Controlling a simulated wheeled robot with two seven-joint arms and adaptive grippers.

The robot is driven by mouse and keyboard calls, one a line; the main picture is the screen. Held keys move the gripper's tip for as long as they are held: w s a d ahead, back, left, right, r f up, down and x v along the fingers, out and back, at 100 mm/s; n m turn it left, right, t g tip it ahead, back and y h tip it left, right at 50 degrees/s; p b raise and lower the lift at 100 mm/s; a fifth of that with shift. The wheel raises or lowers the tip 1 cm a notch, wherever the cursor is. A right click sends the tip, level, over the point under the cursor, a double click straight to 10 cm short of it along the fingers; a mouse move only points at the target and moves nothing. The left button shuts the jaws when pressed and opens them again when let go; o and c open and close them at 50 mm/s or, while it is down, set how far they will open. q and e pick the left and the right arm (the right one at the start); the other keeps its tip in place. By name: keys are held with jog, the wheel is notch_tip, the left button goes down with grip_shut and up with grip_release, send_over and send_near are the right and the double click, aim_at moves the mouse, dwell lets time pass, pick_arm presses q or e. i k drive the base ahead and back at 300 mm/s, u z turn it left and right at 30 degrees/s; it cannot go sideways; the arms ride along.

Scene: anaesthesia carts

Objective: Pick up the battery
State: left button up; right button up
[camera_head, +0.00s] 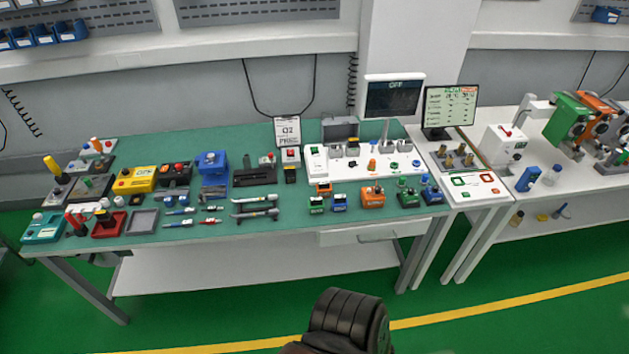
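I cannot tell for certain which thing is the battery. Several small boxy items stand near the front edge of the green bench (275,237), right of its middle: a green and black block (316,206), a blue and black block (339,203), an orange block (373,198), a green block (408,197) and a blue block (432,194). They are too small to identify surely. Neither of my grippers shows in the head view. A dark ribbed round part at the bottom centre shows no fingers.
A yellow box (135,181), a blue vise-like device (212,164) and an empty grey tray (142,222) are on the left half. A white panel (340,166), a screen (393,98) and a monitor (450,108) stand right. Green floor in front is clear.

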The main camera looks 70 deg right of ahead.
aim_at(290, 172)
jog(key=k, duration=0.05)
jog(key=z, duration=1.25)
